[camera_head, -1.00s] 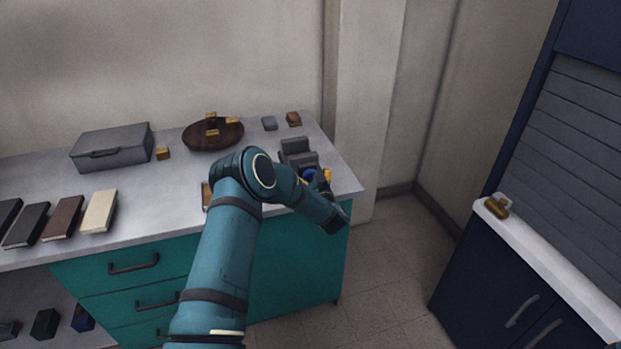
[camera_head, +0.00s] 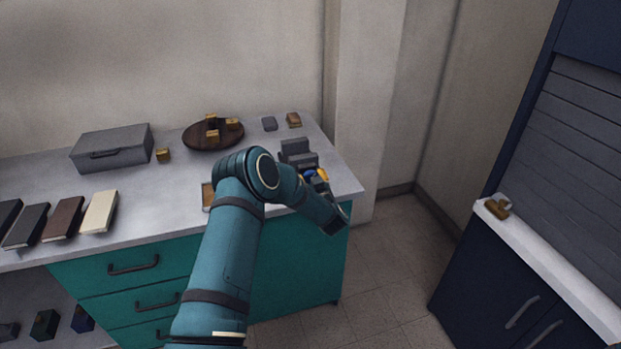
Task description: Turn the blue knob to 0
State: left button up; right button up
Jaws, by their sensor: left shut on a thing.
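The blue knob (camera_head: 308,173) shows as a small patch of blue on the dark grey device (camera_head: 297,150) at the right end of the counter. My left gripper (camera_head: 316,176) is at the knob, shut on it, with a yellow-orange part beside the blue. My left forearm and wrist hide much of the gripper and the front of the device. The knob's marking and the 0 cannot be made out. My right gripper is not in view.
The grey counter (camera_head: 160,208) holds a grey case (camera_head: 112,148), a round brown tray (camera_head: 200,142) with yellow blocks, and several books (camera_head: 98,212). A navy cabinet (camera_head: 490,270) stands at the right. Floor between them is clear.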

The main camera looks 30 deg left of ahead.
pick_arm(q)
jog(key=n, duration=0.3)
jog(key=shift+n, duration=2.2)
jog(key=o, duration=1.2)
jog(key=shift+s+d, duration=0.1)
jog(key=shift+s+d+f, duration=0.1)
jog(key=shift+s+d, duration=0.1)
jog(key=shift+d, duration=0.1)
jog(key=shift+r+v, duration=0.2)
jog(key=shift+v, duration=3.35)
